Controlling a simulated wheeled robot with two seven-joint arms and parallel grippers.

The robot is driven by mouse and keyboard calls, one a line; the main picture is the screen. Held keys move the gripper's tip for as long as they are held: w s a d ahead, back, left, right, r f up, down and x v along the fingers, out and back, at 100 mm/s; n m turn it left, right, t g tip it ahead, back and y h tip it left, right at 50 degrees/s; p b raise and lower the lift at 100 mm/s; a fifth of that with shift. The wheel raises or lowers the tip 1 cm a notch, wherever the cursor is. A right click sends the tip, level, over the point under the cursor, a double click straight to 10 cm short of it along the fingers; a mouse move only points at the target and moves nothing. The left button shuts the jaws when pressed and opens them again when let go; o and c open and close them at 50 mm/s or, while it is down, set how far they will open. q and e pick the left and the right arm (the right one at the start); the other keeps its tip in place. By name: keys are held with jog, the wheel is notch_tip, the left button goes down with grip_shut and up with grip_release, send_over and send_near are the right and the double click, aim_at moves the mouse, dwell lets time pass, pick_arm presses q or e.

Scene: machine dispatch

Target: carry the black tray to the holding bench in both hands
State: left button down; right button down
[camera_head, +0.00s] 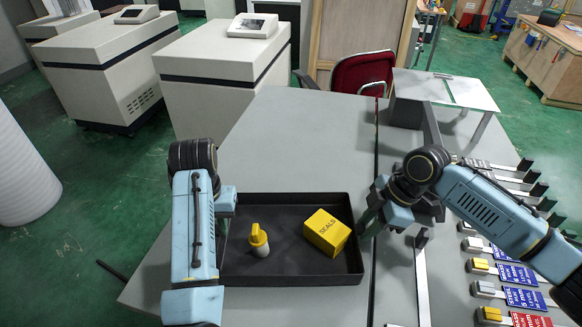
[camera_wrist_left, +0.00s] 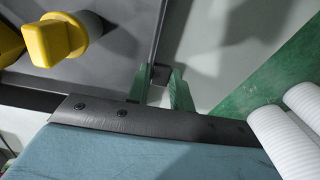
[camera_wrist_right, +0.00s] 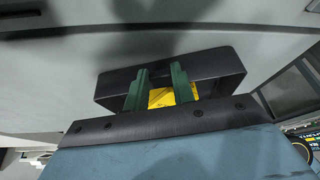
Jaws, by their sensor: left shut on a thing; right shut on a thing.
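The black tray (camera_head: 290,207) is in the middle of the head view, over the grey table (camera_head: 300,130). I cannot tell whether the tray touches the table. Which surface is the holding bench is unclear.
Labelled parts with blue and red tags (camera_head: 520,273) line the right side. A red chair (camera_head: 362,72) and white cabinets (camera_head: 222,65) stand behind. The table beyond the tray is clear.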

pick_arm(q)
jog(key=c, duration=1.6)
grip_release()
jog(key=shift+f, duration=0.1)
pick_arm(e)
jog(key=c, duration=1.5)
grip_release()
jog(key=shift+f, duration=0.15)
jog(key=shift+c, duration=0.2)
pick_arm(q)
jog(key=o, duration=0.4)
jog(key=shift+c, duration=0.2)
pick_arm(e)
jog(key=o, duration=0.4)
